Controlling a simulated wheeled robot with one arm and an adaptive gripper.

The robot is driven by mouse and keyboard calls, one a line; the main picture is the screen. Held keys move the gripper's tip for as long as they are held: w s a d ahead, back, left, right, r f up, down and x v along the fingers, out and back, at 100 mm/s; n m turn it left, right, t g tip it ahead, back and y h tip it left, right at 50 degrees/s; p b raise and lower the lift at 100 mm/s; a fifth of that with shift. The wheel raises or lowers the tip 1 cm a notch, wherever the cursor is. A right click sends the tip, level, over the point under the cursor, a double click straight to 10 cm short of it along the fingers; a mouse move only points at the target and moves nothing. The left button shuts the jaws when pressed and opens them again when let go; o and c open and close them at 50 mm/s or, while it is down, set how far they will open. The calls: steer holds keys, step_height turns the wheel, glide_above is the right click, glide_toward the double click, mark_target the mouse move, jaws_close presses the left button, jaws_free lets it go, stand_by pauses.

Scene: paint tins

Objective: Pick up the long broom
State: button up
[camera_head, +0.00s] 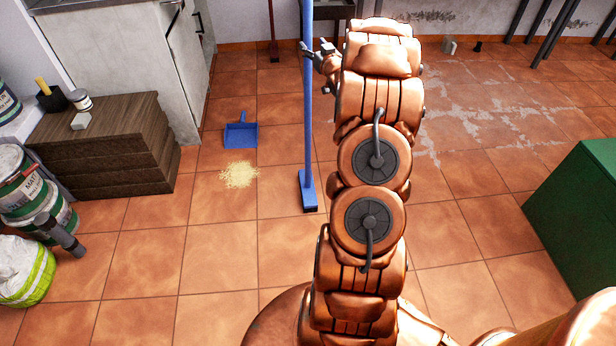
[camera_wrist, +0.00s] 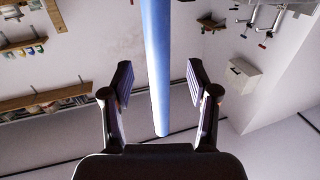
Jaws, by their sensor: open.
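The long broom has a blue handle (camera_head: 308,110) and a blue head (camera_head: 308,190) with dark bristles on the tiled floor. It stands about upright, left of my arm. My gripper (camera_head: 314,49) is at the upper part of the handle in the head view. In the wrist view my gripper (camera_wrist: 158,85) is open, and the blue handle (camera_wrist: 157,60) runs between its two fingers with a gap on each side. I cannot tell how deep the handle sits between them. The top of the handle is cut off in the head view.
A blue dustpan (camera_head: 241,134) and a yellowish pile (camera_head: 239,175) lie left of the broom. A brown drawer unit (camera_head: 110,150) and paint tins (camera_head: 40,215) stand at the left. A green box (camera_head: 575,215) stands at the right. The floor around the broom is open.

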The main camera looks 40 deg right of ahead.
mark_target(310, 42)
steer(key=shift+f+x, duration=0.15)
steer(key=shift+x, duration=1.2)
steer(key=shift+f+x, duration=0.15)
steer(key=shift+x, duration=1.2)
steer(key=shift+d, duration=0.15)
jaws_close()
